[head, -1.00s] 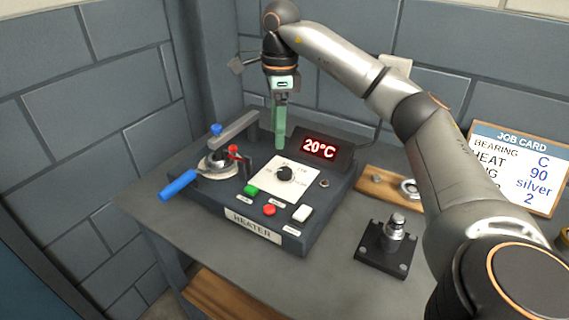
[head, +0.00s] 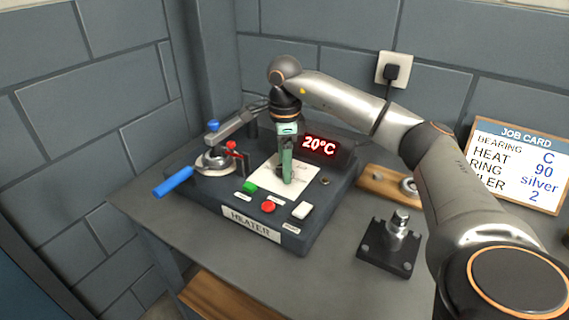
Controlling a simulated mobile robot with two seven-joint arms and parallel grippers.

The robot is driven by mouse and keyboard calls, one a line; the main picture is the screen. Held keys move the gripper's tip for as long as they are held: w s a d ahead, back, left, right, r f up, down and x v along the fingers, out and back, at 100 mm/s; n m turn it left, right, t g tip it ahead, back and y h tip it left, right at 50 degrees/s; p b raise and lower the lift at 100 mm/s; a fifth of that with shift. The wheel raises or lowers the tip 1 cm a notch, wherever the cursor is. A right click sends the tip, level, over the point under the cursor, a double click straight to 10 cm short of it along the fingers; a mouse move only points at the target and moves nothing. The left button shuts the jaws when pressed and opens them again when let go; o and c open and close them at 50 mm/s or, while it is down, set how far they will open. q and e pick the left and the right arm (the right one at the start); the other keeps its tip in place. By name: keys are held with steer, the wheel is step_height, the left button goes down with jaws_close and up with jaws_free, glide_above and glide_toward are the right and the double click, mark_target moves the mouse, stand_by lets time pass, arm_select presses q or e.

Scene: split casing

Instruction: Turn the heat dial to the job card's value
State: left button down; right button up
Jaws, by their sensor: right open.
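The heater (head: 250,222) is a dark box on the grey table, with a red display (head: 319,146) that reads 20°C. The heat dial sits on the white plate (head: 263,180) and is now mostly hidden behind my right gripper. My right gripper (head: 287,180) points down over the dial with its green fingers at dial height. It is open; I cannot tell whether the fingers touch the dial. The job card (head: 516,165) at the right shows HEAT 90, beside bearing C and ring silver. My left gripper is not in view.
A black stand with a metal post (head: 399,227) is to the right.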

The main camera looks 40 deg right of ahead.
jaws_close()
stand_by(0.7)
